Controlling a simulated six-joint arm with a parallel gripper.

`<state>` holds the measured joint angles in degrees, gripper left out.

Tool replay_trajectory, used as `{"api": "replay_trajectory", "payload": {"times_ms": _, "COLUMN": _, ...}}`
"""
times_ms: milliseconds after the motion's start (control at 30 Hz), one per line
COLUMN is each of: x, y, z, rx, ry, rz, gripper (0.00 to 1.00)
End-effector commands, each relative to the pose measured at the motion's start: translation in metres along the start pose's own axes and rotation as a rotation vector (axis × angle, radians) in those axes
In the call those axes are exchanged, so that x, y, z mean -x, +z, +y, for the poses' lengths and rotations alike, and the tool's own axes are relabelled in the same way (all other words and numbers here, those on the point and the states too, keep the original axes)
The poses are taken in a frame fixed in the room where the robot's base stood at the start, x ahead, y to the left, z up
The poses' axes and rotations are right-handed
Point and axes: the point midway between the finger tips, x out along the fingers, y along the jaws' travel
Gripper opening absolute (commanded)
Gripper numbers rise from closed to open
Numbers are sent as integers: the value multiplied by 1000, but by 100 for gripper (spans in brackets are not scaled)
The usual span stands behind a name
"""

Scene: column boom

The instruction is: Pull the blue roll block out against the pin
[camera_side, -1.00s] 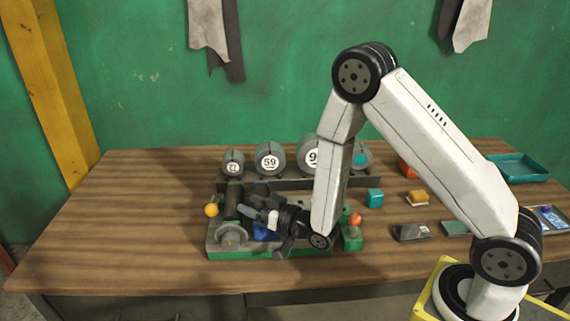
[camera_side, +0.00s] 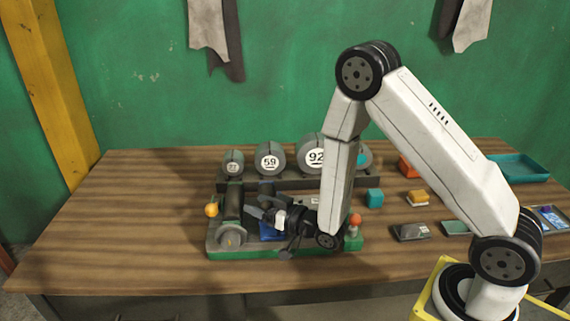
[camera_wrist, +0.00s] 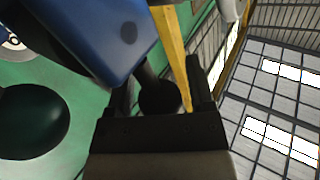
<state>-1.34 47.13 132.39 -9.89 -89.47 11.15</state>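The blue roll block (camera_side: 269,232) sits low in a grey and green fixture (camera_side: 230,254), partly hidden by my gripper. In the wrist view the blue block (camera_wrist: 95,38) fills the upper left, and a dark stem with a round black knob (camera_wrist: 160,98) comes off it. My gripper (camera_side: 272,218) reaches leftward over the fixture. In the wrist view my gripper (camera_wrist: 160,85) has one finger on each side of the knob and appears shut on it; the exact contact is dark. I cannot make out the pin for certain.
A rack of grey numbered rolls (camera_side: 270,159) stands behind the fixture. An orange ball (camera_side: 211,210) is at the fixture's left and a red-orange ball (camera_side: 355,220) at its right. The table's left side is clear.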

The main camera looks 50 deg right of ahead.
Motion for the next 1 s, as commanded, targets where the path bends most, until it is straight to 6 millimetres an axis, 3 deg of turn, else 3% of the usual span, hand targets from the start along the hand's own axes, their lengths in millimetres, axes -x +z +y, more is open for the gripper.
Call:
{"api": "replay_trajectory", "payload": {"times_ms": 533, "x": 7, "y": 0, "z": 0, "rx": 0, "ry": 0, "rz": 1, "gripper": 84}}
{"api": "replay_trajectory", "payload": {"times_ms": 1000, "x": 59, "y": 1, "z": 0, "rx": -1, "ry": 1, "rz": -3, "gripper": 84}}
